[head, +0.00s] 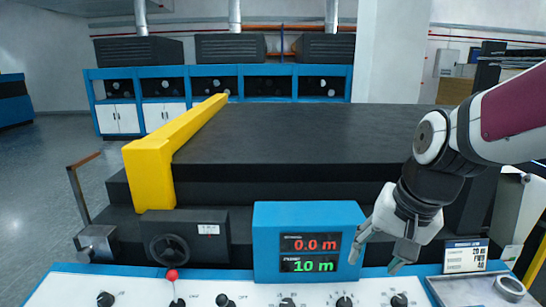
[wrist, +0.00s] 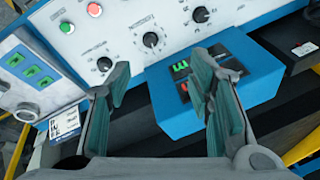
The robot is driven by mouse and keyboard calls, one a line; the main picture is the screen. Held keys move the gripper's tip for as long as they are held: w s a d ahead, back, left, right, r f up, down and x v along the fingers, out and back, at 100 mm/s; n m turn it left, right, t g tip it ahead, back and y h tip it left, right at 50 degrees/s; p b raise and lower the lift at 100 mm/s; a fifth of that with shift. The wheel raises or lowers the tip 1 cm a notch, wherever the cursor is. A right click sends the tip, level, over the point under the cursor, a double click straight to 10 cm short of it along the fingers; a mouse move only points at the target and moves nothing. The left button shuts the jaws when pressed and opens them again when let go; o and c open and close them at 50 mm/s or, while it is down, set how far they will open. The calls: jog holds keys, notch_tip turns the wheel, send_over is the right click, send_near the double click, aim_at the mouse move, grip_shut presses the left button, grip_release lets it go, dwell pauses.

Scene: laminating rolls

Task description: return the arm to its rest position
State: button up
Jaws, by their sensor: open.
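My gripper (head: 378,248) is open and empty in the head view, just right of the blue display box (head: 262,242). My arm (head: 450,150) comes in from the right edge and bends down toward the control panel. In the wrist view the two fingers of my gripper (wrist: 162,88) stand wide apart with nothing between them. The blue display box (wrist: 230,95) lies behind the right finger there. The box reads 0.0 m in red and 10 m in green in the head view.
A white control panel (head: 235,293) with knobs and a red-topped lever (head: 172,276) runs along the front. A yellow bar (head: 150,175) and a dark machine bed (head: 300,135) lie behind it. A label card (head: 465,256) and a tape-like ring (head: 510,286) are at right.

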jog(key=s+r+n+t+h, duration=0.1)
jog(key=s+r+n, duration=0.4)
jog(key=s, duration=0.7)
jog(key=shift+s+d+t, duration=0.3)
jog(key=shift+d+t, duration=0.1)
jog(key=shift+t, duration=0.2)
jog(key=shift+r, duration=0.15)
dwell(1.4)
